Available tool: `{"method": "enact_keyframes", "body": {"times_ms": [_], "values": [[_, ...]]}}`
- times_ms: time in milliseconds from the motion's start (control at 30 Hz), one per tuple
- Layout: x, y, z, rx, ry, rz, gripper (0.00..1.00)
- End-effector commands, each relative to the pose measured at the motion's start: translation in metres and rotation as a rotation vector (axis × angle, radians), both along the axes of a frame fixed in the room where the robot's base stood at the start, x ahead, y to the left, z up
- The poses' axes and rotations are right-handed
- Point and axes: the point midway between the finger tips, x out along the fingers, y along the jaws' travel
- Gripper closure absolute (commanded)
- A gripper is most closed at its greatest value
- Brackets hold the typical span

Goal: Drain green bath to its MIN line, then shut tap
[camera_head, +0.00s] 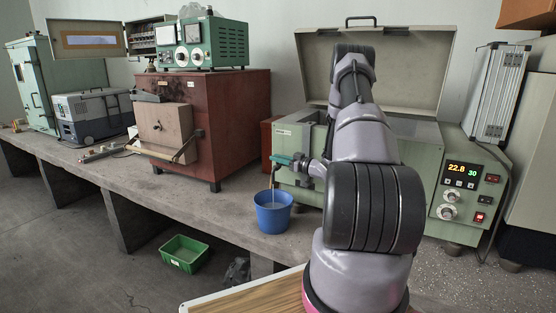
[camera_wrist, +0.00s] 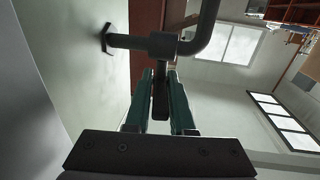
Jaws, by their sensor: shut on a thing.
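The green bath (camera_head: 435,130) stands on the bench at the right with its lid (camera_head: 400,60) raised; my arm hides much of its front, and no MIN line or water level can be made out. Its tap shows in the wrist view as a dark pipe with a bent spout (camera_wrist: 205,30). My gripper (camera_head: 282,160) is at the tap, left of the bath's front. In the wrist view its teal fingers (camera_wrist: 160,95) are shut on the dark tap lever (camera_wrist: 160,103). A blue bucket (camera_head: 272,218) stands below, and a thin pale stream appears to fall into it.
A control panel (camera_head: 465,195) reads 22.8 and 30. A red-brown furnace (camera_head: 235,110) stands left of the bucket with a green instrument (camera_head: 220,45) on top. A green crate (camera_head: 184,253) lies on the floor. Bench around the bucket's left is clear.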

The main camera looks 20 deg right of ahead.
Motion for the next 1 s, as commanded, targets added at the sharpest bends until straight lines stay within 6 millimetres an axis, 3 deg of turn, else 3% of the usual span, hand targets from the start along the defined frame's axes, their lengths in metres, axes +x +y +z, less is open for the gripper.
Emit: {"method": "enact_keyframes", "body": {"times_ms": [567, 600, 633, 1000], "values": [[0.0001, -0.0008, 0.0002, -0.001, 0.0, 0.035, 1.0], [0.0001, -0.0008, 0.0002, -0.001, 0.0, 0.035, 0.63], [0.0001, -0.0008, 0.0002, -0.001, 0.0, 0.035, 0.53], [-0.0024, -0.0024, 0.0001, 0.0, 0.0, 0.034, 0.53]]}}
